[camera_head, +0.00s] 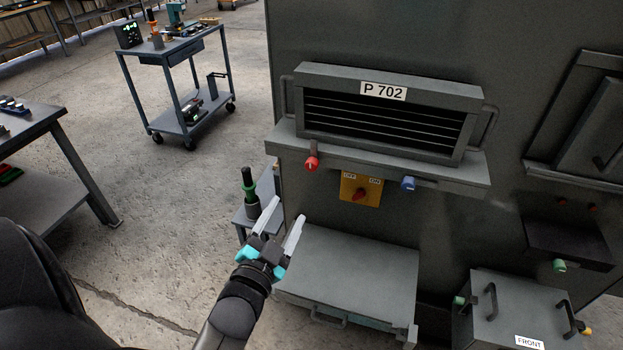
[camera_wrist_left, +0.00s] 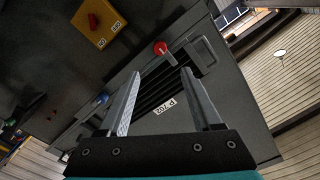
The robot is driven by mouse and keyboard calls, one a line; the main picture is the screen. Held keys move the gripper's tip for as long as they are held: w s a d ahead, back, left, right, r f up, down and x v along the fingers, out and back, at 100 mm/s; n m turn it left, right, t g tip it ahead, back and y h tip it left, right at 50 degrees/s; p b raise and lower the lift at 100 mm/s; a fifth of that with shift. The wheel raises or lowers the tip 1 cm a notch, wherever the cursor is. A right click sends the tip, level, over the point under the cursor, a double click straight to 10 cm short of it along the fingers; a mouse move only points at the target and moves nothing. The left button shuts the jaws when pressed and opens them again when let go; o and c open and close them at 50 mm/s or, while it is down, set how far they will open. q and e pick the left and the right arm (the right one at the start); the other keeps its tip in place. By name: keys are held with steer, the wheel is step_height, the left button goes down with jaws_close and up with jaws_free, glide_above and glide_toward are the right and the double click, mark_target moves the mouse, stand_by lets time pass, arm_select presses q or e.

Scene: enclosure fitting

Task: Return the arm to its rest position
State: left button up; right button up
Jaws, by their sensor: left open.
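My left gripper (camera_head: 282,226) is in front of the grey cabinet (camera_head: 350,30), left of the yellow switch plate (camera_head: 361,188) and below the red knob (camera_head: 312,163). Its two pale fingers are spread apart, with nothing between them. In the left wrist view the fingers (camera_wrist_left: 160,92) are also apart, in front of the slotted unit labelled P 702 (camera_wrist_left: 165,107). The red knob (camera_wrist_left: 160,48) and switch plate (camera_wrist_left: 97,24) show there too. In the head view the P 702 unit (camera_head: 385,115) sits above a ledge with the red knob and a blue knob (camera_head: 408,184). My right gripper is not in view.
A grey lidded box (camera_head: 350,270) stands out just right of my left gripper. A box labelled FRONT (camera_head: 510,310) is at lower right. A small stand with a green-and-black tool (camera_head: 250,190) is behind the gripper. A cart (camera_head: 178,60) stands at the back left; a bench (camera_head: 40,130) is at left.

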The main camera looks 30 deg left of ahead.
arm_select(q)
steer(key=s+d+f+g+h+b, duration=0.1)
steer(key=s+d+f+g+b, duration=0.15)
steer(key=f, duration=0.85)
steer(key=s+d+f+n+g+h+b, duration=0.1)
steer(key=s+d+f+g+h+b, duration=0.15)
steer(key=f, duration=0.85)
steer(key=s+d+f+g+b, duration=0.15)
steer(key=d+f, duration=0.25)
steer(key=f, duration=0.7)
steer(key=s+f+g+b, duration=0.2)
steer(key=s+f+g, duration=0.3)
steer(key=s+f, duration=0.6)
steer(key=s+f+n+g+b, duration=0.1)
steer(key=s+f+g+b, duration=0.2)
steer(key=s+f, duration=0.8)
steer(key=s+g+h, duration=0.1)
steer(key=s+g, duration=0.1)
steer(key=s, duration=0.3)
steer(key=shift+d+f, duration=0.2)
